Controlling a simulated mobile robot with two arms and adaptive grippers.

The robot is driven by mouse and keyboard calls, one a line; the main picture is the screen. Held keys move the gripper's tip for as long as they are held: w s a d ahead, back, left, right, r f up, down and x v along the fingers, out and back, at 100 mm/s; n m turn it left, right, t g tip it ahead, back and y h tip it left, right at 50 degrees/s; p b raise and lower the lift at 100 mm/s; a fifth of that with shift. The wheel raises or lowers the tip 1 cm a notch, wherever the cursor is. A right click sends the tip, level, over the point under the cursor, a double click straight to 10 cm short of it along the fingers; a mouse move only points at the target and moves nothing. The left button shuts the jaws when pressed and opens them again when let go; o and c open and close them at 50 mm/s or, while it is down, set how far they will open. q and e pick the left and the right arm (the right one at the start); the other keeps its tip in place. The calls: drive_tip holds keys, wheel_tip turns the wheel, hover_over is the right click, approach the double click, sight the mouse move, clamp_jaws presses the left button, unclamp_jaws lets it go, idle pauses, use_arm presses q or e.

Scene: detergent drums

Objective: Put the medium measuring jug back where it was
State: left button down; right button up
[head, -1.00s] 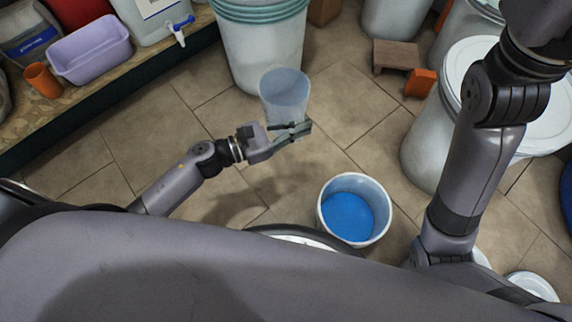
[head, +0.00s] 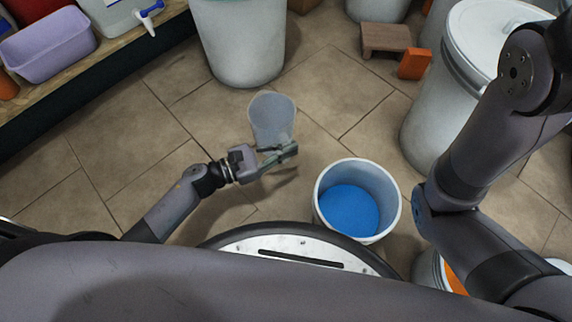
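The measuring jug (head: 271,117) is a translucent grey cup in the middle of the head view. My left gripper (head: 287,152) is at its lower part and appears shut on it, holding it above the tiled floor. The jug is slightly tilted in the picture. Its contents, if any, cannot be made out. My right arm comes down the right side of the view, and its gripper is not visible.
A white bucket with blue contents (head: 350,208) stands right of my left gripper. Large drums (head: 245,45) stand behind and at right (head: 440,125). A small brown stool (head: 386,40) and orange block (head: 414,63) are at the back. A shelf (head: 115,48) with a lilac tub (head: 48,45) is at left. Floor between is clear.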

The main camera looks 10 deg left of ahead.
sight(286, 161)
use_arm(q)
drive_tip(key=shift+f+b, duration=1.65)
drive_tip(key=shift+f, duration=1.2)
drive_tip(key=shift+f, duration=0.15)
drive_tip(key=c, duration=1.8)
unclamp_jaws()
